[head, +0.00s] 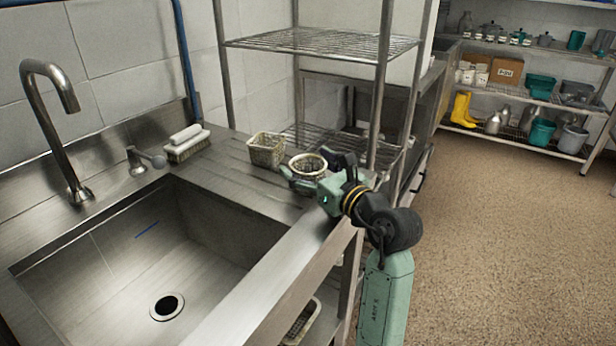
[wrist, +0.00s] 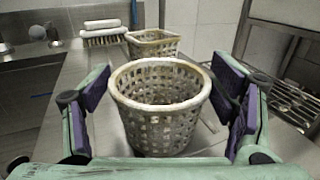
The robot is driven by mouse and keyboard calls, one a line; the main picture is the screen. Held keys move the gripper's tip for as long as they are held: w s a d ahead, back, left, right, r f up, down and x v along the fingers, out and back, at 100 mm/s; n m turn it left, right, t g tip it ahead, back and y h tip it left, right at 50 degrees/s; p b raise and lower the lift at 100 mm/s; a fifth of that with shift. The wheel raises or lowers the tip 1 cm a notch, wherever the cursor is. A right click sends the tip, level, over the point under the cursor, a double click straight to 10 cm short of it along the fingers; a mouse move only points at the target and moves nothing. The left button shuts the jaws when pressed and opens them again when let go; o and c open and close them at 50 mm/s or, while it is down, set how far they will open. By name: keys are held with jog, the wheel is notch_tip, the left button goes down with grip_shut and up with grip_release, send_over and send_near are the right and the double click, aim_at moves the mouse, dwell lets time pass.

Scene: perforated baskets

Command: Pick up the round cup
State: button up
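The round cup (head: 308,165) is a small perforated basket, off-white with brownish stains. It stands upright on the steel counter beside the sink, near the counter's right end. In the wrist view the round cup (wrist: 160,108) sits between the two purple-padded fingers of my gripper (wrist: 167,105). The fingers are spread, with a visible gap on each side of the cup, so the gripper looks open. In the head view my gripper (head: 315,178) reaches around the cup from the right and front, hiding its lower part.
A square perforated basket (head: 266,150) stands just behind the cup. A brush (head: 186,143) lies further left by the wall. The sink (head: 150,250) opens at left with a tall faucet (head: 50,110). A wire shelf rack (head: 322,42) rises close behind and right.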

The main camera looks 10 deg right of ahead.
jog(key=c, duration=0.6)
